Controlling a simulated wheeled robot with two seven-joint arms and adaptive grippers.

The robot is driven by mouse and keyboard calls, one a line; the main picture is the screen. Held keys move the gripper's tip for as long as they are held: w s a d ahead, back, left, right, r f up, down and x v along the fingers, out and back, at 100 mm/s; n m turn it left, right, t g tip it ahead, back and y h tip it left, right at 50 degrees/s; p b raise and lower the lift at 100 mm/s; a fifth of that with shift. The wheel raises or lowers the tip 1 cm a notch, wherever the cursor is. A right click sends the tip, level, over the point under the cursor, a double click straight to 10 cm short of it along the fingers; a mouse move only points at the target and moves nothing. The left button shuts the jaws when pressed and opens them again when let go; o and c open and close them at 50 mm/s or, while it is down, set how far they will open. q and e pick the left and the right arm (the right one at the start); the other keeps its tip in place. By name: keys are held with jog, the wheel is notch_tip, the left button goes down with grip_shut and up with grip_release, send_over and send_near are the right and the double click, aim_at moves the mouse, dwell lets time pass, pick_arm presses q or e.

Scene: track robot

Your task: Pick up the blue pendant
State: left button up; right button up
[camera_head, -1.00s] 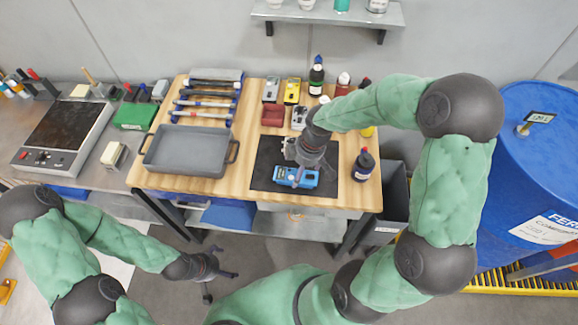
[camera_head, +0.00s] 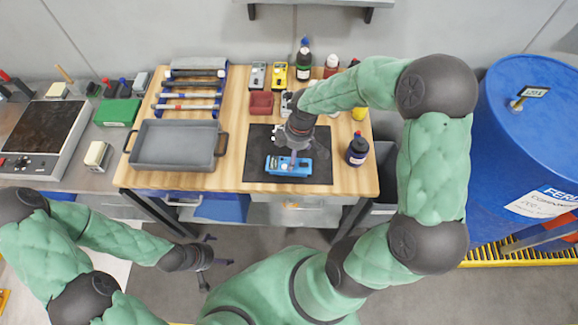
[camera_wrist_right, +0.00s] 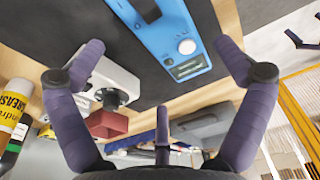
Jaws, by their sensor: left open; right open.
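The blue pendant (camera_head: 290,166) lies on a dark mat (camera_head: 318,172) on the wooden workbench. It is a blue handheld box with a pale round dial and a small display. In the right wrist view the pendant (camera_wrist_right: 165,42) shows between and beyond the spread fingers, partly cut off by the top edge. My right gripper (camera_head: 294,155) is over the pendant and hides part of it in the head view. It is open and empty in the right wrist view (camera_wrist_right: 160,65). My left gripper (camera_head: 218,262) is open and empty, low in front of the bench, away from the pendant.
A grey tray (camera_head: 176,147) stands left of the mat. A dark bottle (camera_head: 358,149) stands right of it. A red bin (camera_head: 261,103), a yellow meter (camera_head: 279,76) and several bottles sit behind. A blue drum (camera_head: 520,140) stands at the right.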

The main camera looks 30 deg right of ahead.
aim_at(289, 161)
jog(key=f, duration=0.3)
jog(key=f+b, duration=0.1)
jog(key=shift+a+f, duration=0.15)
jog(key=shift+a, duration=0.15)
jog(key=c, duration=1.3)
